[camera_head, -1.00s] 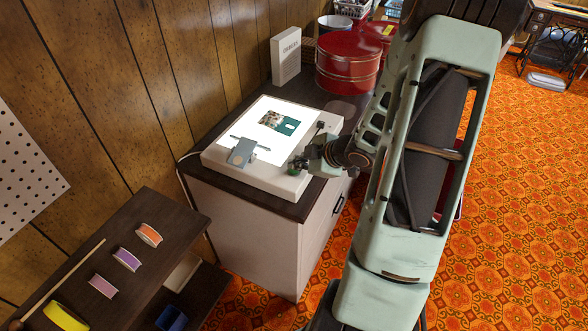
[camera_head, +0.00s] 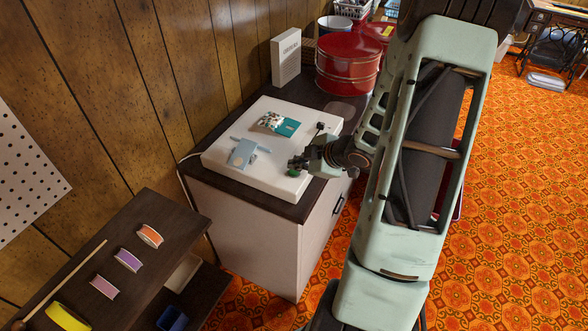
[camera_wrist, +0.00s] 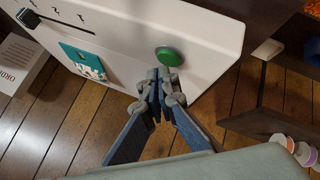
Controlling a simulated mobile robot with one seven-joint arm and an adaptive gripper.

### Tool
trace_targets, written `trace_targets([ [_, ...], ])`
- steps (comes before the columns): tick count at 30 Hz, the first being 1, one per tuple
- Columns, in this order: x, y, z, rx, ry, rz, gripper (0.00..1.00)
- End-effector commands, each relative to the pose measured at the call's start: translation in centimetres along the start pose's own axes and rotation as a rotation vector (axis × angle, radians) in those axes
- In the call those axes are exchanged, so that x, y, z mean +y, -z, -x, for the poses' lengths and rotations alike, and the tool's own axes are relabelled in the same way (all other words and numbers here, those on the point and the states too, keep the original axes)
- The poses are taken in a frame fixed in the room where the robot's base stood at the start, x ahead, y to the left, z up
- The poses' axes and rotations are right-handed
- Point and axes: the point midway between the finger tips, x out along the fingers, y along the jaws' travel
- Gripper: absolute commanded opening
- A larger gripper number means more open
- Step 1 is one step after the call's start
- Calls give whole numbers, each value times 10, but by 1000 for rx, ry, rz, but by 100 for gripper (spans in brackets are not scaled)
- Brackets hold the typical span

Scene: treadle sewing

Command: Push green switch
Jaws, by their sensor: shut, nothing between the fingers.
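The green switch (camera_wrist: 169,56) is a round green button near the edge of the cream light box in the wrist view. In the head view the green switch (camera_head: 294,172) shows at the box's front right corner, partly hidden by my gripper. My gripper (camera_wrist: 160,80) is shut and empty, with its fingertips right beside the button. I cannot tell whether they touch it. In the head view my gripper (camera_head: 302,164) reaches in from the right. The light box (camera_head: 215,158) has an unlit top.
A teal packet (camera_head: 286,127) and a grey-blue piece (camera_head: 243,153) lie on the light box. A dark slider knob (camera_head: 320,126) sits near its right edge. A white box (camera_head: 286,56) and a red tin (camera_head: 347,68) stand behind. A shelf with spools (camera_head: 150,235) is at lower left.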

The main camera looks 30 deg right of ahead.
Motion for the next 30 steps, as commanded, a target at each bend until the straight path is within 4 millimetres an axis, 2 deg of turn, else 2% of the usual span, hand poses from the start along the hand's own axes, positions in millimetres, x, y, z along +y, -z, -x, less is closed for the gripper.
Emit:
trace_targets([
  [5,4,4,6,0,0,0,0],
  [21,31,31,42,0,0,1,0],
  [30,30,30,42,0,0,0,0],
])
